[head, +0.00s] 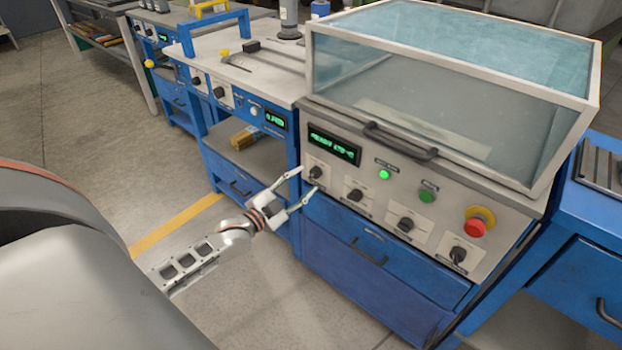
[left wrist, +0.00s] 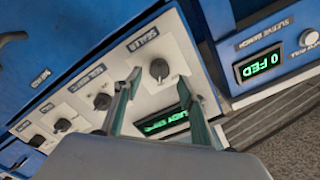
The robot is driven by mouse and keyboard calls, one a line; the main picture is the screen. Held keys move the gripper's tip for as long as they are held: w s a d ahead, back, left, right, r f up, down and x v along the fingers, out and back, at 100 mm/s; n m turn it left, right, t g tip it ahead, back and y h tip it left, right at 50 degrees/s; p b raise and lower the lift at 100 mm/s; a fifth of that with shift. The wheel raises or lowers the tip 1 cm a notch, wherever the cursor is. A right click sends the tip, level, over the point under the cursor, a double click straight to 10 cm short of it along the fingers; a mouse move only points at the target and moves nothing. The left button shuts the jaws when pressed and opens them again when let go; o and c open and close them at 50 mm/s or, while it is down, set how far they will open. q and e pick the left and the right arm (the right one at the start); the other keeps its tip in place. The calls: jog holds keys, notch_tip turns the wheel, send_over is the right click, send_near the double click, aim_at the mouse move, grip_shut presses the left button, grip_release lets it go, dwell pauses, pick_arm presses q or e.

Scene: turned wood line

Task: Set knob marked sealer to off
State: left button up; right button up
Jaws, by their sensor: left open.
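The knob marked sealer is a black knob (head: 316,172) at the left end of the grey control panel (head: 378,205), below the green display. In the left wrist view the sealer knob (left wrist: 159,69) sits beside its "SEALER" label. My left gripper (head: 307,180) is open, its fingertips close to the panel at this knob. In the left wrist view the fingers (left wrist: 158,78) stand on either side of the knob with gaps visible. Whether they touch the panel I cannot tell. The knob's set position is too small to read. My right gripper is out of view.
More black knobs (head: 405,224) sit to the right on the panel, with two green buttons (head: 384,175) and a red emergency button (head: 476,226). A clear hood (head: 450,95) with a dark handle stands above. A neighbouring blue bench (head: 255,150) is to the left.

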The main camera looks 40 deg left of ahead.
aim_at(311, 176)
pick_arm(q)
jog(key=shift+w+d+f, duration=0.1)
jog(key=shift+w+f, duration=0.05)
jog(key=shift+w, duration=1.45)
jog(key=c, duration=1.1)
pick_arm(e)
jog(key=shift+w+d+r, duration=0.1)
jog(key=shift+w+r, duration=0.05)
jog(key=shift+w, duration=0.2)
